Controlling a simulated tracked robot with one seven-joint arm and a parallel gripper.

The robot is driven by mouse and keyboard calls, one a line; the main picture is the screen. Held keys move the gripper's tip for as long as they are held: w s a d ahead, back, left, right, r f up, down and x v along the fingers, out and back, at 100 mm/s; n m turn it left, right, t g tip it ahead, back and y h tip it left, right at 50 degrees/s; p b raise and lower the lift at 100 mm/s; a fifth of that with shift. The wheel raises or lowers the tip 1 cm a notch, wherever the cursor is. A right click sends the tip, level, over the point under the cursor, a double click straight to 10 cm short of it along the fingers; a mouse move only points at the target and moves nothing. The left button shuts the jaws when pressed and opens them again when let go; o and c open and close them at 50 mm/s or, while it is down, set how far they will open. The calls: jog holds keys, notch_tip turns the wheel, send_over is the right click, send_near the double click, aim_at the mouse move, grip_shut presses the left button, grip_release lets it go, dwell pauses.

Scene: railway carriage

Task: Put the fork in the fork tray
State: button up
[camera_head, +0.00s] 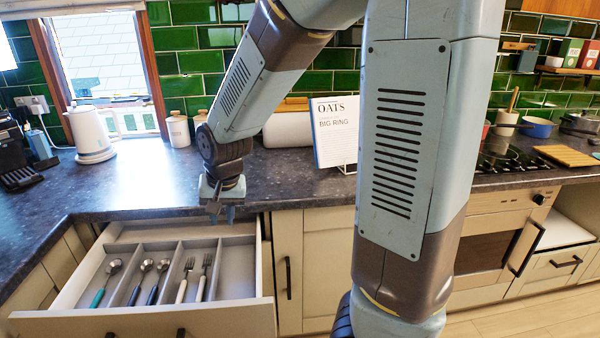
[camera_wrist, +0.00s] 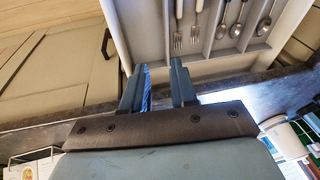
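The open drawer holds a grey cutlery tray (camera_head: 236,284) with several long compartments. My gripper (camera_head: 216,212) is above the back right part of the drawer, near the counter edge, apart from the forks. In the wrist view, its fingers (camera_wrist: 159,88) are spread with nothing seen between them.
A teal-handled spoon (camera_head: 107,282) lies in the leftmost compartment and two dark-handled spoons (camera_head: 152,282) in the second. The rightmost compartment looks empty. The dark counter (camera_head: 150,190) edge runs behind the drawer. A white kettle (camera_head: 88,132) and a book (camera_head: 334,130) stand on it.

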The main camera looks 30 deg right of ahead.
jog(key=s+d+r+n+t, duration=0.1)
jog(key=s+d+r, duration=0.5)
jog(key=s+r, duration=0.2)
jog(key=s+d+r+n+t+h, duration=0.1)
jog(key=s+d+r+n, duration=0.1)
jog(key=s+d+r, duration=0.3)
jog(key=s+r, duration=0.3)
jog(key=s, duration=0.1)
jog(key=shift+d+t, duration=0.4)
jog(key=shift+r, duration=0.1)
